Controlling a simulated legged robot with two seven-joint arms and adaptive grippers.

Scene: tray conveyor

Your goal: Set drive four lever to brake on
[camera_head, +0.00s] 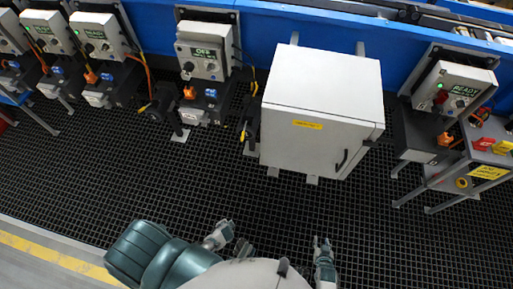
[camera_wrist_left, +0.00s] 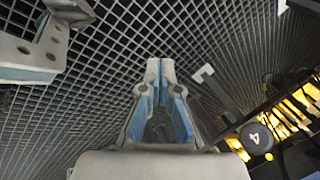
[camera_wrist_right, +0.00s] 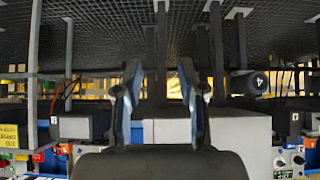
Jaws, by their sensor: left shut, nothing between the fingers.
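A black round knob marked 4 (camera_wrist_left: 257,138) shows at the lower right of the left wrist view. It also shows at the right of the right wrist view (camera_wrist_right: 249,82). In the head view I cannot tell its marking; a dark lever post (camera_head: 249,122) stands just left of the white cabinet. My left gripper (camera_head: 221,235) is low in the head view, over the floor and apart from the equipment. In the left wrist view its fingers (camera_wrist_left: 160,68) are together and empty. My right gripper (camera_head: 322,250) is also low; in the right wrist view its fingers (camera_wrist_right: 159,80) are apart, with nothing held.
The white cabinet (camera_head: 322,92) stands at the middle back. A control box reading OFF (camera_head: 203,52) is left of it and one reading READY (camera_head: 454,88) is right. The black grid floor (camera_head: 100,170) is clear in front. A blue conveyor frame (camera_head: 275,25) runs behind.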

